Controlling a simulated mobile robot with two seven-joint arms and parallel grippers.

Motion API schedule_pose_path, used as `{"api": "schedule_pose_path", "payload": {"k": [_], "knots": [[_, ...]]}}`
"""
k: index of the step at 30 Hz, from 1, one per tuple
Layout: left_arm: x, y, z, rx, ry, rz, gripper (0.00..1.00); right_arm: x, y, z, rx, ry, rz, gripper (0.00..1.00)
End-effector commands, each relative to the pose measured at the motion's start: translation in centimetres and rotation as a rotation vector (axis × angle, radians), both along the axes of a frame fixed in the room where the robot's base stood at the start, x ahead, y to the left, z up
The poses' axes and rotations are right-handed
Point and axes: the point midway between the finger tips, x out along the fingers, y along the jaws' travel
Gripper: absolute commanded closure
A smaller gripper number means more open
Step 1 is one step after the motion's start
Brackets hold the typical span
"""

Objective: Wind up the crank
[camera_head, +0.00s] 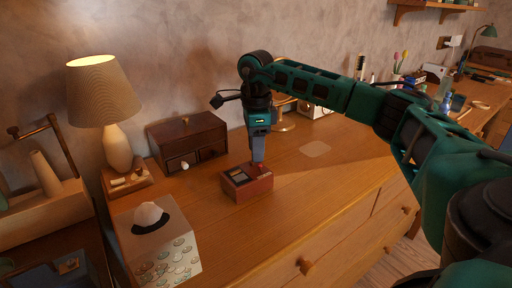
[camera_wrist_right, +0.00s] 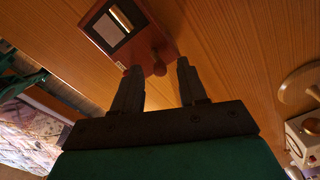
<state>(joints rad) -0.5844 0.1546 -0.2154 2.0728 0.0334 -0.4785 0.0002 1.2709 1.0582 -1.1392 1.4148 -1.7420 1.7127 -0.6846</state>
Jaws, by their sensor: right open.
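A small reddish-brown box (camera_head: 246,184) with a dark panel on top sits on the wooden dresser top. In the right wrist view the box (camera_wrist_right: 151,18) shows a pale-framed window, and a short brown crank knob (camera_wrist_right: 158,66) sticks out of its near side. My right gripper (camera_head: 258,157) points down at the box's back right edge. In the wrist view the right gripper (camera_wrist_right: 158,72) is open, its fingers on either side of the knob. I cannot tell whether they touch it. My left gripper is not in view.
A lit lamp (camera_head: 117,148), a dark drawer box (camera_head: 187,139) and a tissue box (camera_head: 158,246) stand left of the small box. A brass stand (camera_head: 284,122) is behind my right wrist. The dresser top (camera_head: 312,184) to the right is clear.

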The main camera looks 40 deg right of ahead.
Motion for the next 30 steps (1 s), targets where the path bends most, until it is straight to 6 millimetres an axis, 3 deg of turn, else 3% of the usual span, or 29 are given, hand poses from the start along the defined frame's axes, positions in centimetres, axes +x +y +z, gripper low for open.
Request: {"api": "schedule_pose_path", "payload": {"k": [7, 20, 30], "knots": [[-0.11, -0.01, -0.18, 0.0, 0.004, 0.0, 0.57, -0.01, -0.01, -0.06, 0.0, 0.0, 0.0, 0.58], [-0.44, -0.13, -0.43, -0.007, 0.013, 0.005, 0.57, 0.01, 0.01, -0.03, 0.0, 0.0, 0.0, 0.99], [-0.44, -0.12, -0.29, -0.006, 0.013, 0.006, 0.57, -0.01, 0.03, 0.03, 0.0, 0.0, -0.009, 1.0]]}}
